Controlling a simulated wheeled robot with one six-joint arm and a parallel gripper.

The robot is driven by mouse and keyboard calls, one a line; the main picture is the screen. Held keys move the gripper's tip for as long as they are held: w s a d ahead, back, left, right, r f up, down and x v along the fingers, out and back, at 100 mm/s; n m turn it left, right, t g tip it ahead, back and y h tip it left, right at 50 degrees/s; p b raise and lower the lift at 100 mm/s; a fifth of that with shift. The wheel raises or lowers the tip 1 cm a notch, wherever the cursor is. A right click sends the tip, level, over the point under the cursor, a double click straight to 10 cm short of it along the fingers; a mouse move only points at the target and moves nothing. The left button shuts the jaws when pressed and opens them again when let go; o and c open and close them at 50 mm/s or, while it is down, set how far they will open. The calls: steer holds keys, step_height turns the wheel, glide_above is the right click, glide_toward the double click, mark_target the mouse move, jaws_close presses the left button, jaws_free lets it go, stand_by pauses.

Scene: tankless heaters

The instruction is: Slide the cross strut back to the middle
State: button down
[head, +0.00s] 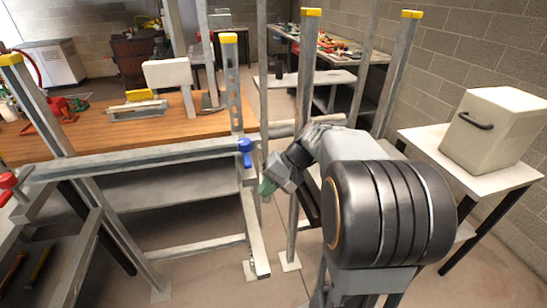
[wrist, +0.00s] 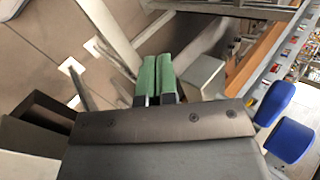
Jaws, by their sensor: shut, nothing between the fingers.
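A long grey cross strut (head: 150,157) runs level between slotted uprights in front of the wooden workbench. A red knob (head: 8,181) is at its left end and a blue knob (head: 245,148) is at its right end, by a yellow-capped upright (head: 230,85). My gripper (head: 267,188), with green fingertips, is just right of that upright, lower than the blue knob and apart from it. In the wrist view the green fingertips (wrist: 158,72) lie side by side, closed and empty. Blue knob parts (wrist: 291,140) show at the right of that view.
A workbench (head: 95,135) with tools lies behind the strut. A beige box (head: 495,130) sits on a side table at right. Floor shows below the strut.

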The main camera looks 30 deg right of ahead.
steer(key=w+d+r+m+t+y, duration=0.1)
steer(key=w+d+r+t+y, duration=0.2)
steer(key=d, duration=0.6)
steer(key=w+d+m+t+y, duration=0.1)
steer(key=w+d+t+y, duration=0.35)
steer(key=d, duration=0.55)
steer(key=s+a+x, duration=0.1)
steer(key=s+x, duration=0.1)
steer(key=x, duration=1)
steer(key=shift+a+t+h+p, duration=0.35)
steer(key=shift+p, duration=0.1)
steer(key=shift+w+f, duration=0.1)
steer(key=shift+f, duration=0.05)
